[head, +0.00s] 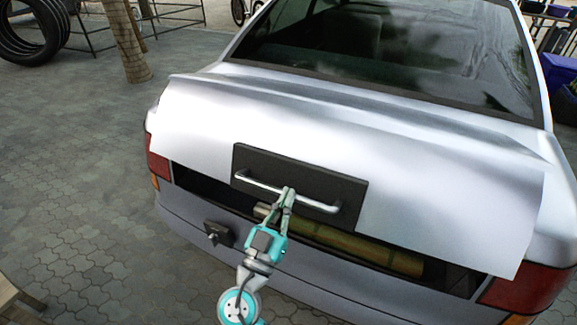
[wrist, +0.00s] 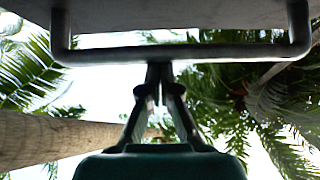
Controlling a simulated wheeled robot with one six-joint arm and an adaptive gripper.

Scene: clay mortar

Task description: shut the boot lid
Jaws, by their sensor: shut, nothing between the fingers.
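The white boot lid (head: 400,175) of the car is lowered most of the way, with a dark gap below its lower edge. A dark plate (head: 345,190) on the lid carries a silver bar handle (head: 315,202). My gripper (head: 288,192) is shut at the middle of the handle. In the wrist view the handle (wrist: 185,53) crosses above the closed fingertips of my gripper (wrist: 159,72); I cannot tell whether they touch it. Nothing shows between the fingers. The underside of the lid or plate (wrist: 180,15) fills the top of the wrist view.
A brown-green rolled object (head: 370,248) lies in the boot opening (head: 455,278). A small dark latch block (head: 218,234) sits on the car's rear, left of my arm. Stacked tyres (head: 35,28) and a palm trunk (head: 125,45) stand back left. Paving at left is clear.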

